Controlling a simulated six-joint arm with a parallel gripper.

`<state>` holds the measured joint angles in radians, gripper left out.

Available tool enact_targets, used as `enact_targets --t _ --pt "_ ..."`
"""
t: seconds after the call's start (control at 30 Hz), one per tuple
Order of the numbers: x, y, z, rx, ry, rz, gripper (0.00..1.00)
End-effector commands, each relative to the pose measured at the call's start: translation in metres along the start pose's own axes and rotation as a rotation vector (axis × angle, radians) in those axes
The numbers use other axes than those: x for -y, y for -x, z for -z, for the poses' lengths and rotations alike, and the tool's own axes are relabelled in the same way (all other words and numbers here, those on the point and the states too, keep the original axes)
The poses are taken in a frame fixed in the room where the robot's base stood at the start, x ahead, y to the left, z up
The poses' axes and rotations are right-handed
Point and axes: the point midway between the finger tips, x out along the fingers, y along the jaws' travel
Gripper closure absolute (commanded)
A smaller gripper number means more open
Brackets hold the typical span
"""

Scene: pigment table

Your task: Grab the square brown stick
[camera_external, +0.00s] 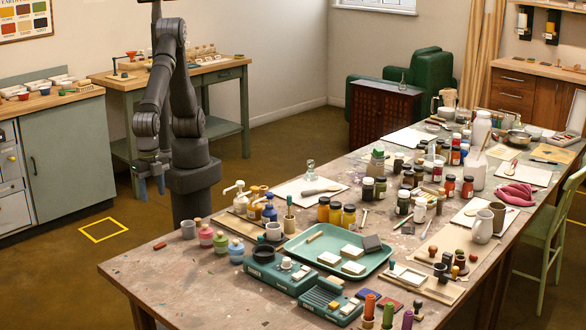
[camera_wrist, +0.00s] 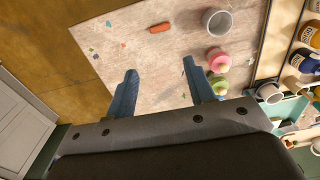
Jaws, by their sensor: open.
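A small reddish-brown stick (camera_external: 159,246) lies flat on the paint-speckled table near its left corner. It also shows in the wrist view (camera_wrist: 160,27) as a short orange-brown bar at the top. Whether its section is square is too small to tell.
A grey cup (camera_external: 188,229) stands right of the stick, with pink (camera_external: 205,236) and green (camera_external: 220,242) jars beyond it. A green tray (camera_external: 318,232) and teal scales (camera_external: 280,272) are farther right. The table's left corner (camera_external: 135,270) is mostly bare.

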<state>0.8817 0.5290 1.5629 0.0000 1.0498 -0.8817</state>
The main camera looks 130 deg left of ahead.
Motion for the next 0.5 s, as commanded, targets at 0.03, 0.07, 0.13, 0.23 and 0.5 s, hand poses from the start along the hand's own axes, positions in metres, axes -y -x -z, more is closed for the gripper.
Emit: enact_targets --t 0.03,0.07,0.13,0.23,0.5 --pt "0.0000 0.0000 0.0000 0.000 0.000 0.000 0.60" --pt "0.0000 0.0000 0.0000 0.000 0.000 0.000 0.60" --pt "0.0000 0.0000 0.0000 0.000 0.000 0.000 0.60" --pt "0.0000 0.0000 0.0000 0.000 0.000 0.000 0.60" --pt "0.0071 -0.0016 -0.0004 0.014 -0.131 -0.036 0.60"
